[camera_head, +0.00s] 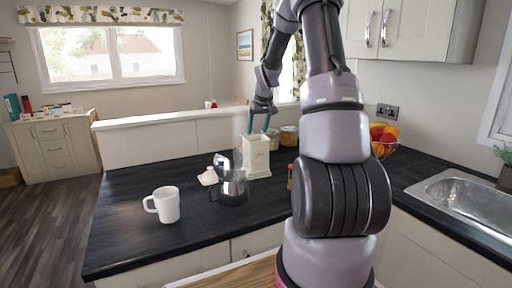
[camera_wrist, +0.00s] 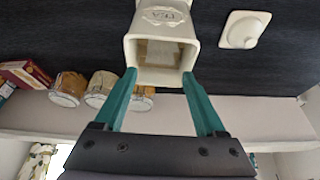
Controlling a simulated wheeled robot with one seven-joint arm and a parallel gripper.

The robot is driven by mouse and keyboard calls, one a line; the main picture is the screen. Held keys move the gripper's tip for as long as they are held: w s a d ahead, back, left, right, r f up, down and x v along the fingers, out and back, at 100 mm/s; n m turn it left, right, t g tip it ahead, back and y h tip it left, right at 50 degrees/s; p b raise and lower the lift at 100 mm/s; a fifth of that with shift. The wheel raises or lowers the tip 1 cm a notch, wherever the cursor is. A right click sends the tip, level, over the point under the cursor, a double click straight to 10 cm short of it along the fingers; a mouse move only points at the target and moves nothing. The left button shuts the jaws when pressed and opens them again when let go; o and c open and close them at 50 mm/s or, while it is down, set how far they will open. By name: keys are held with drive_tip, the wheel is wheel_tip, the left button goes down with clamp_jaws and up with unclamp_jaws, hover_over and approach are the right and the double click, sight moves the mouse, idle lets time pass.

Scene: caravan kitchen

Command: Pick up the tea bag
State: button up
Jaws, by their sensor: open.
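The cream tea canister (camera_head: 256,157) stands open on the dark counter; its raised lettering and square mouth show in the wrist view (camera_wrist: 161,18). Inside it, a beige-tan patch (camera_wrist: 160,52) looks like a tea bag, though its outline is unclear. The canister's lid (camera_head: 208,177) lies off on the counter, also seen in the wrist view (camera_wrist: 243,30). My gripper (camera_head: 259,126) is above the canister, its teal fingers apart and pointing down.
Several jars (camera_wrist: 68,88) and a red box (camera_wrist: 25,73) stand by the low wall. A fruit basket (camera_head: 384,142) and sink (camera_head: 465,203) are at the right.

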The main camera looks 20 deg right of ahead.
drive_tip(key=x, duration=0.5)
drive_tip(key=shift+s+f, duration=0.1)
drive_tip(key=shift+f, duration=0.1)
drive_tip(key=c, duration=1.1)
